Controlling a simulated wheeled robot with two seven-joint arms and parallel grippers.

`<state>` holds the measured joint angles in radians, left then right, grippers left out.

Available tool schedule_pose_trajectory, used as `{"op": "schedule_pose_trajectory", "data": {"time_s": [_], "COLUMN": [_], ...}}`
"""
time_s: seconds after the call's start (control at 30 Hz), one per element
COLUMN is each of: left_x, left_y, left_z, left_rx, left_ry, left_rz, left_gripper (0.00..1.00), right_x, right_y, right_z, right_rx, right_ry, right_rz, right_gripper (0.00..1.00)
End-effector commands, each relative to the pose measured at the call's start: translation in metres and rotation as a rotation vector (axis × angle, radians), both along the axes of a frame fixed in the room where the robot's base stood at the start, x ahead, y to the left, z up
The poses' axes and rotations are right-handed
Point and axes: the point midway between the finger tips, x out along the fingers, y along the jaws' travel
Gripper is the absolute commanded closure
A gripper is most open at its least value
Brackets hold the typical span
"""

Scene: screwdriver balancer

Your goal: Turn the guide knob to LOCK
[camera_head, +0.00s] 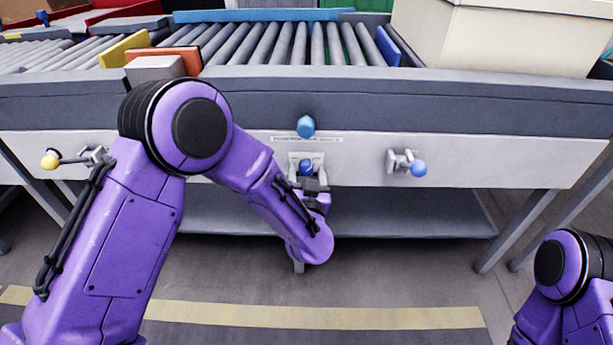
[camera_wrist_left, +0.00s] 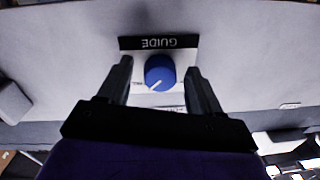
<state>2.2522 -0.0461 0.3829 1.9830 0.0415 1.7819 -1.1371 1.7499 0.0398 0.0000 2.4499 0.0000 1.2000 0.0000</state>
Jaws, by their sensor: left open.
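The guide knob (camera_wrist_left: 160,72) is a round blue knob on a white plate. A black label (camera_wrist_left: 158,42) reading GUIDE appears upside down beside it in the left wrist view. A white pointer line on the knob points to the lower left there. Small markings on the plate are too small to read. In the head view the knob (camera_head: 306,166) is on the front panel's middle, partly covered by my gripper. My left gripper (camera_wrist_left: 159,68) is open, with one finger on each side of the knob and visible gaps between. My right gripper is out of view.
The grey front panel (camera_head: 490,155) also carries a blue fixture (camera_head: 306,126) above the guide knob, a blue-tipped lever (camera_head: 418,168) to the right and a yellow-tipped lever (camera_head: 50,161) to the left. A roller conveyor (camera_head: 285,45) lies above. A shelf (camera_head: 420,215) lies below.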

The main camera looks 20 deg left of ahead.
Motion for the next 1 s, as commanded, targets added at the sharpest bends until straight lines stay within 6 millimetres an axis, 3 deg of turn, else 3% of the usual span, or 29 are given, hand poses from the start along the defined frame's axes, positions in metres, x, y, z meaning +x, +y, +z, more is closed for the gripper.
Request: {"op": "schedule_pose_trajectory", "data": {"time_s": [0.13,0.17,0.3,0.33,0.67,1.0], "left_x": [0.000,0.000,0.000,0.000,-0.001,-0.001], "left_y": [0.000,0.000,0.000,0.000,-0.001,-0.001], "left_z": [0.000,0.000,0.000,0.000,0.001,0.002], "left_rx": [0.000,0.000,0.000,0.000,-0.036,-0.250], "left_ry": [0.000,0.000,0.000,0.000,-0.009,-0.069], "left_rz": [0.000,0.000,0.000,0.000,0.000,-0.001], "left_gripper": [0.35,0.42,0.88,0.92,0.91,0.91], "right_x": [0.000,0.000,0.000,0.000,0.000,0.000], "right_y": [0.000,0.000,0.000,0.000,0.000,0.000], "right_z": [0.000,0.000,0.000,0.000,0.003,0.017], "right_rx": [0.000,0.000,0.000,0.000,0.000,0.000], "right_ry": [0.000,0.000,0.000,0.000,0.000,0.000], "right_rz": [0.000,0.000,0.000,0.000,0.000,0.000], "right_gripper": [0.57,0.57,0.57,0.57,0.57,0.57]}}
